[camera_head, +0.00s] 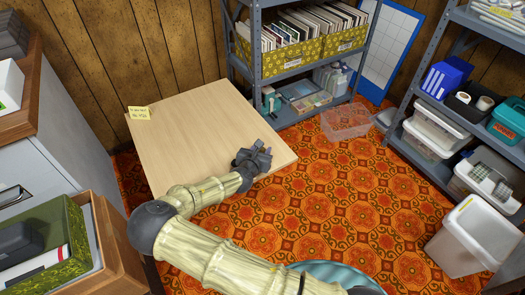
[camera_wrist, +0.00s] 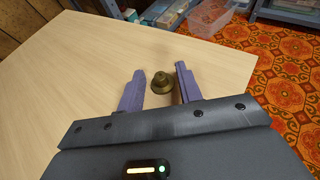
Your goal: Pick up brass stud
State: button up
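The brass stud (camera_wrist: 162,90) is a small dark gold piece with a round knob over a wider base. It stands on the light wooden table (camera_head: 190,130) in the wrist view. My gripper (camera_wrist: 160,84) is open, with one purple-grey finger on the left and one on the right of the stud. Gaps show between the stud and both fingers. In the head view my gripper (camera_head: 254,157) is over the table's right part, close to its edge, and the stud is hidden there.
A yellow note (camera_head: 139,113) lies at the table's far left corner. A metal shelf (camera_head: 260,82) with boxes stands behind the table. A clear bin (camera_head: 346,122) sits on the orange patterned carpet (camera_head: 340,190). The table's left and middle are clear.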

grip_shut()
jog(key=shift+r, duration=0.1)
notch_tip(320, 180, up, 10)
jog(key=p, duration=0.4)
jog(key=shift+p, duration=0.4)
